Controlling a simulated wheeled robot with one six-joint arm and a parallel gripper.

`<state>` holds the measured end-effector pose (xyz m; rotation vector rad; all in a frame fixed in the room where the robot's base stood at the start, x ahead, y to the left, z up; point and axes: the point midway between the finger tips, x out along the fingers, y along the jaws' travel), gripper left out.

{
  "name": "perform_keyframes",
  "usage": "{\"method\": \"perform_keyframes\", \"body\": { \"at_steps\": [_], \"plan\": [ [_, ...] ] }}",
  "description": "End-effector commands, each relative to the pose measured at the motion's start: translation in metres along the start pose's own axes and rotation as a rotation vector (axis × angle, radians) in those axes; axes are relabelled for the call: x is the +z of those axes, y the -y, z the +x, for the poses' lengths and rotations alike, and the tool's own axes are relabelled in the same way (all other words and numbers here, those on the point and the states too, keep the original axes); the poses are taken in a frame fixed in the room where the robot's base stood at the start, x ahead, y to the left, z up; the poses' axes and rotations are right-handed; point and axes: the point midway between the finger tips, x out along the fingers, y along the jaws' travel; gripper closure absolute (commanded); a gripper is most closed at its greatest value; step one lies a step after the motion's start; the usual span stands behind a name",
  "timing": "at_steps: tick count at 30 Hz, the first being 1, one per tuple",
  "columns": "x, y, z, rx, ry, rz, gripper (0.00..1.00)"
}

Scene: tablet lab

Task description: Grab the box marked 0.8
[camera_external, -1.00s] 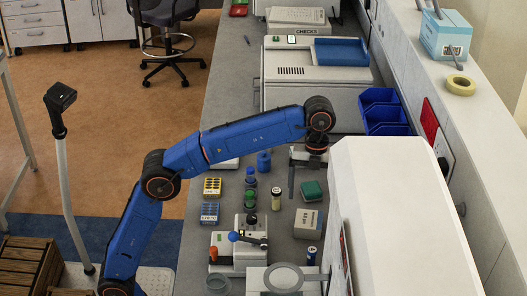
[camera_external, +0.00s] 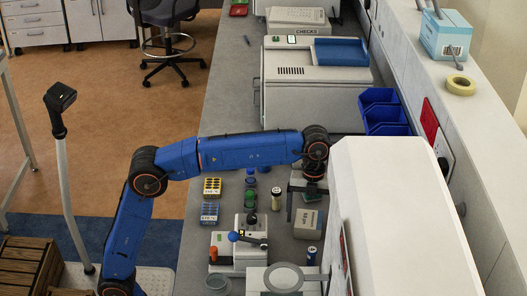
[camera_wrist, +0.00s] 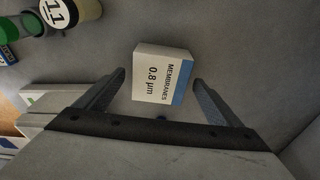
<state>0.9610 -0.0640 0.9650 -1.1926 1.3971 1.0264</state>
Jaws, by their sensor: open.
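The white box marked "MEMBRANES 0.8 µm" with a blue side (camera_wrist: 155,75) lies on the grey bench top, in the middle of the wrist view. In the external view the same box (camera_external: 307,224) stands just below my gripper (camera_external: 304,205). In the wrist view my gripper (camera_wrist: 158,80) is open and empty. One finger is to the left of the box and one to the right, with a gap on both sides. I cannot tell how far the fingertips are above the bench.
A jar with an "11" label (camera_wrist: 72,12) is at the wrist view's upper left. Small vials (camera_external: 250,197) and two labelled racks (camera_external: 211,188) stand left of the box. A battery-like cylinder (camera_external: 311,256) is in front. A large white housing (camera_external: 395,215) stands close on the right.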

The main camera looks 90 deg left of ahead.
Motion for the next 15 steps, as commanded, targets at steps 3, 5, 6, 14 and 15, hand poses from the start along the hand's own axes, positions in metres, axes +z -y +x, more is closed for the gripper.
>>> {"method": "perform_keyframes", "body": {
  "at_steps": [3,5,6,14,15],
  "plan": [
    [0.000,-0.001,0.014,0.000,0.000,0.000,0.12],
    [0.000,0.000,0.018,0.000,0.000,0.000,0.12],
    [0.000,0.000,0.020,-0.001,0.000,0.000,0.12],
    [0.000,0.000,0.022,-0.001,0.000,0.000,0.12],
    [0.000,0.000,0.022,-0.001,0.000,0.000,0.12]
  ]
}}
